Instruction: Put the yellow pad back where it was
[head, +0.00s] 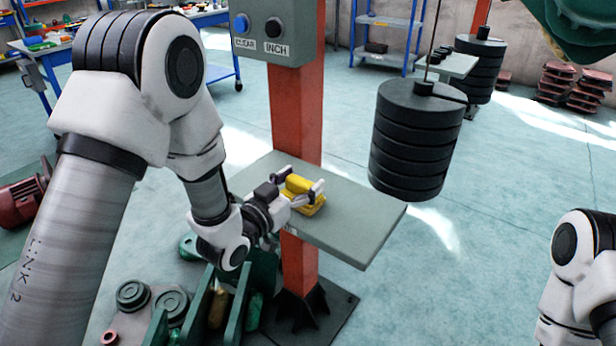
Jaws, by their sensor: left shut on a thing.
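The yellow pad (300,186) is at the left part of a grey shelf plate (350,232) fixed to the orange post. My left gripper (306,192) is shut on the pad, with one finger on each side of it. The pad is low over the plate; I cannot tell whether it touches it. A second yellow piece shows just below the pad between the fingers, and I cannot tell if it is part of the same pad. My right arm shows at the lower right edge, but its gripper is out of view.
A stack of black weights (417,140) hangs just right of the plate. A control box (275,30) with CLEAR and INCH buttons is on the orange post (297,110). Green machinery (215,305) stands below. The plate's right part is bare.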

